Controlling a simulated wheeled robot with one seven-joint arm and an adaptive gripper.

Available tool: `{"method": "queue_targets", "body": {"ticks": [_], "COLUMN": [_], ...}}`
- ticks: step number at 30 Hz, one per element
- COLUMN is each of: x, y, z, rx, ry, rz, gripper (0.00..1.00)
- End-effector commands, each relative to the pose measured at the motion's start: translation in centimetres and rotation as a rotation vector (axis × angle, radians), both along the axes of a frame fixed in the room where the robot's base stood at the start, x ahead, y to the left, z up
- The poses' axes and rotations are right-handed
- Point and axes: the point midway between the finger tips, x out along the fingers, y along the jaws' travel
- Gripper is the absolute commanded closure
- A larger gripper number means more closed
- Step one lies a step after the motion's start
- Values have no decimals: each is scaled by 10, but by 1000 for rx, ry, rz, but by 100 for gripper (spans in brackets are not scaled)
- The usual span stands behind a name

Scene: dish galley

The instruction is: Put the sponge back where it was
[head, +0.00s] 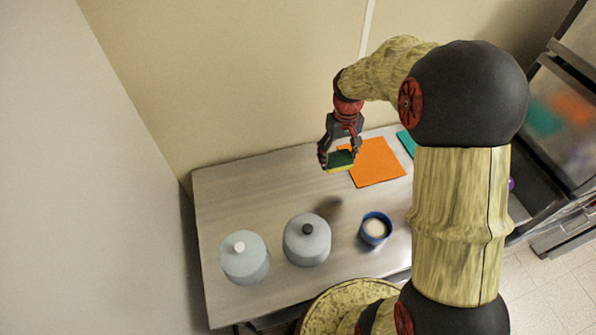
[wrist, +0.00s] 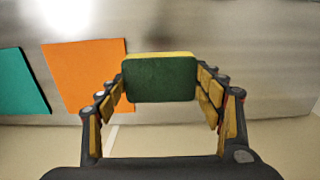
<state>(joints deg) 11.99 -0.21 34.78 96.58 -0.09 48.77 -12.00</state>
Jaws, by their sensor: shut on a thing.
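The sponge, green on one face and yellow on the other, is between my gripper's fingers (head: 340,154). The sponge (head: 341,160) is held above the metal table, beside the left edge of the orange mat (head: 376,163) in the head view. In the wrist view the sponge (wrist: 160,79) shows its green face, with a yellow edge along the top, and both fingers close on its sides. The orange mat (wrist: 80,75) lies to its left there. A teal mat (head: 406,142) lies right of the orange one, partly hidden by my arm; it also shows in the wrist view (wrist: 20,82).
Two grey lidded pots, one with a white knob (head: 245,262) and one with a black knob (head: 307,241), stand near the table's front. A blue cup (head: 375,229) with pale contents stands to their right. The table's back left (head: 240,190) is clear.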

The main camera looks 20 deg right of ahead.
Motion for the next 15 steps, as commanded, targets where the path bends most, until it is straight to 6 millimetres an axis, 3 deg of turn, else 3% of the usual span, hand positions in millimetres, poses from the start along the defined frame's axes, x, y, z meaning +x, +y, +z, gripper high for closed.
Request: {"method": "queue_targets", "body": {"ticks": [11, 15], "x": [50, 63], "y": [65, 81], "z": [-39, -64], "rx": [1, 2], "ry": [2, 4], "rz": [5, 3], "gripper": [53, 53]}}
